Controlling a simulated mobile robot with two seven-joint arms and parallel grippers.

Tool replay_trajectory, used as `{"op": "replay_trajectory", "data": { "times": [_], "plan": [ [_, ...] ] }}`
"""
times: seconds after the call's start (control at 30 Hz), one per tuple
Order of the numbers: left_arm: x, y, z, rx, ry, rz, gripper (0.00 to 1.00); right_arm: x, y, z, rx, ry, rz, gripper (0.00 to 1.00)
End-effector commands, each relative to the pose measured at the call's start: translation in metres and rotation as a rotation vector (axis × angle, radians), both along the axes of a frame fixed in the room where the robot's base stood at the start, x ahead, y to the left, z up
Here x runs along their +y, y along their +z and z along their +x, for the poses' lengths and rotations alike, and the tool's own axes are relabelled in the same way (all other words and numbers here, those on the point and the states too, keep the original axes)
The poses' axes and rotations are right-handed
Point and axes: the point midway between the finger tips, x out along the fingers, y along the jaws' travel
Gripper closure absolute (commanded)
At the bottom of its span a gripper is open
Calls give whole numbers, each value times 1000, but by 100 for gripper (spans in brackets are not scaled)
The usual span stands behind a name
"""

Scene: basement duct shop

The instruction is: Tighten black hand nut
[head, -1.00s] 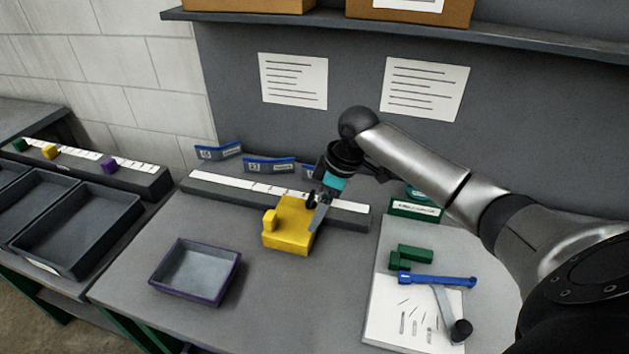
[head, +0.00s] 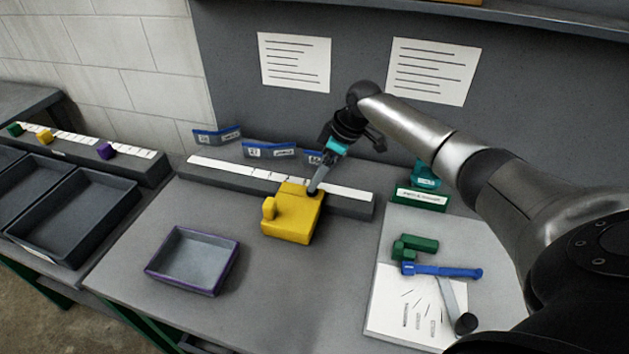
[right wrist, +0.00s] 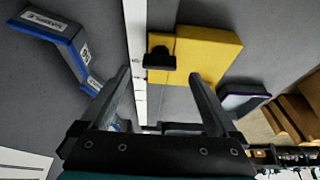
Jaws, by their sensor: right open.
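The black hand nut (right wrist: 159,58) shows in the right wrist view against the edge of the yellow block (right wrist: 208,50). In the head view the yellow block (head: 291,216) sits on the bench against the grey rail, and the nut is hard to make out behind the fingers. My right gripper (head: 316,188) reaches down to the block's back right part. In the right wrist view the right gripper (right wrist: 160,76) is open, its fingers spread to either side of the nut, which lies just past the fingertips. The fingers look clear of it. My left gripper is not in view.
A purple-rimmed tray (head: 237,260) stands front left of the block. Blue label holders (head: 270,151) stand behind the grey rail (head: 350,207). At right are a green part (head: 414,246), a blue-handled tool (head: 445,271) and a white sheet (head: 395,325). Bench between tray and sheet is clear.

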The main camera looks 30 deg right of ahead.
Motion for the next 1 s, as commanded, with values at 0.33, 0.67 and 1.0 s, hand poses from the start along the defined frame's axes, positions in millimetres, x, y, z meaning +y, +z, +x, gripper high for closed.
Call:
{"op": "replay_trajectory", "data": {
  "times": [0.33,0.67,1.0],
  "plan": [
    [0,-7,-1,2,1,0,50,9,-33,11,0,-1,0,5],
    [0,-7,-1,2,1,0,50,9,-34,11,-1,-1,-1,8],
    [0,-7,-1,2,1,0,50,9,-34,11,-1,0,-1,47]
  ]
}}
